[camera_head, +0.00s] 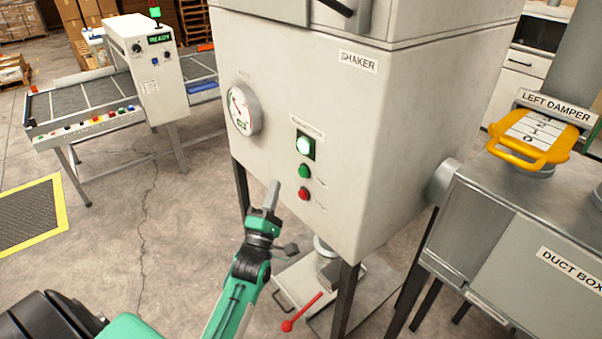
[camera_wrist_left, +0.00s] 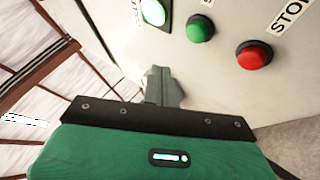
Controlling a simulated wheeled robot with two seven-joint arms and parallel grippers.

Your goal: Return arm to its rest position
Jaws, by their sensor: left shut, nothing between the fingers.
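My left arm (camera_head: 235,300) is green and reaches up from the bottom of the head view. Its left gripper (camera_head: 272,190) is shut and empty, its fingers pointing up in front of the shaker cabinet (camera_head: 290,80). The fingertips are left of the green button (camera_head: 304,171) and red button (camera_head: 303,194); I cannot tell how far from the panel. In the left wrist view the closed fingers (camera_wrist_left: 160,82) lie below the lit white-green lamp (camera_wrist_left: 154,12), with the green button (camera_wrist_left: 200,28) and red button (camera_wrist_left: 254,55) to the right. My right gripper is not in view.
A red-handled lever (camera_head: 300,313) is low beneath the cabinet. The duct box (camera_head: 520,230) with a yellow left damper handle (camera_head: 530,138) stands right. A conveyor with a READY box (camera_head: 155,75) is at the back left. Open concrete floor (camera_head: 130,240) lies left of the arm.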

